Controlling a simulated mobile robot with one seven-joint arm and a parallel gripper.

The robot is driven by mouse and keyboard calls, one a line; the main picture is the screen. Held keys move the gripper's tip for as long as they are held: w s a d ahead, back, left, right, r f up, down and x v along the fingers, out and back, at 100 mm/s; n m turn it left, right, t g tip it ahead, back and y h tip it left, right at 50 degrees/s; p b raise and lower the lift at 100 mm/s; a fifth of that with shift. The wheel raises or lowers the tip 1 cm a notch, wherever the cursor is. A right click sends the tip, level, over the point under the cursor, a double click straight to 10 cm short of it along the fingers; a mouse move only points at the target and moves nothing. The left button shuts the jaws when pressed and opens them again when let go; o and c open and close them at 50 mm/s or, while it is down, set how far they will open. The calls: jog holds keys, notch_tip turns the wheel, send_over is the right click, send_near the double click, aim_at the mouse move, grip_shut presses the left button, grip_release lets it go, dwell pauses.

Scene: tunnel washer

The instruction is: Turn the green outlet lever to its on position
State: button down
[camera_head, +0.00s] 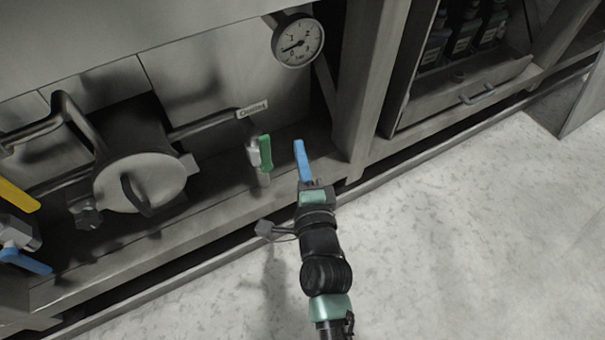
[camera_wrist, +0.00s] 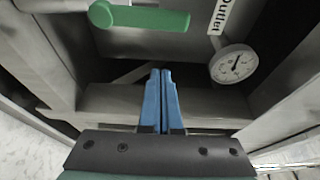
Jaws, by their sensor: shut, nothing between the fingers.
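The green outlet lever (camera_head: 265,152) sits on a small metal valve below a label plate in the head view. Its handle runs roughly up and down there. In the wrist view the green lever (camera_wrist: 140,17) lies across the top, with its rounded end at the left. The outlet label (camera_wrist: 222,14) shows to its right. My gripper (camera_head: 299,146) has blue fingers, shut and empty, to the right of the lever in the head view and apart from it. In the wrist view the shut fingertips (camera_wrist: 160,72) are below the lever in the picture, not touching it.
A pressure gauge (camera_head: 298,41) is above my gripper, and a metal post (camera_head: 367,90) stands to its right. A round-lidded housing (camera_head: 139,183) is at left, with a yellow handle (camera_head: 17,196) and a blue handle (camera_head: 25,261). Open floor (camera_head: 470,230) lies at right.

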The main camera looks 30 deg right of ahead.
aim_at(270, 146)
jog(key=shift+w+a+p, duration=1.3)
jog(key=shift+a+p, duration=0.3)
jog(key=shift+p, duration=0.65)
jog(key=shift+a+r+n+p, duration=0.1)
jog(key=shift+a+n+p, duration=0.3)
jog(key=shift+a, duration=0.3)
